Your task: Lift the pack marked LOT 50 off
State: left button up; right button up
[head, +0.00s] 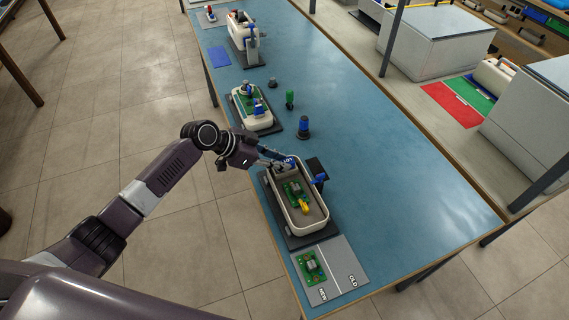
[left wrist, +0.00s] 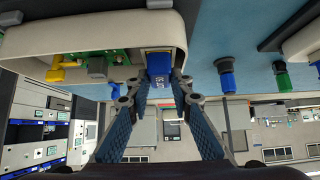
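A small blue pack (head: 288,161) with white lettering sits at the far end of the open white monitor housing (head: 327,222); the lettering is too small to read fully. My left gripper (head: 280,160) reaches down to it from the left. In the left wrist view, the blue pack (left wrist: 158,66) lies between the tips of my left gripper (left wrist: 156,82), with slim gaps seeming to show beside it, so the fingers look open around it. A green circuit board (head: 291,192) with a yellow part (head: 304,206) lies inside the housing. My right gripper is not in view.
A grey mat (head: 345,284) marked OLD and NEW holds another green board (head: 312,267) nearby. A blue-black bottle (head: 303,128), a green-handled tool (head: 290,99) and another white housing (head: 266,124) stand farther up the blue bench. The bench's right side (head: 400,190) is clear.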

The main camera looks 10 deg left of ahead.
pick_arm(q)
grip_shut()
jog(key=shift+r, duration=0.15)
jog(key=shift+r+p, duration=0.75)
jog(key=shift+r, duration=0.1)
jog(key=shift+r+p, duration=1.4)
jog(key=shift+r, duration=0.55)
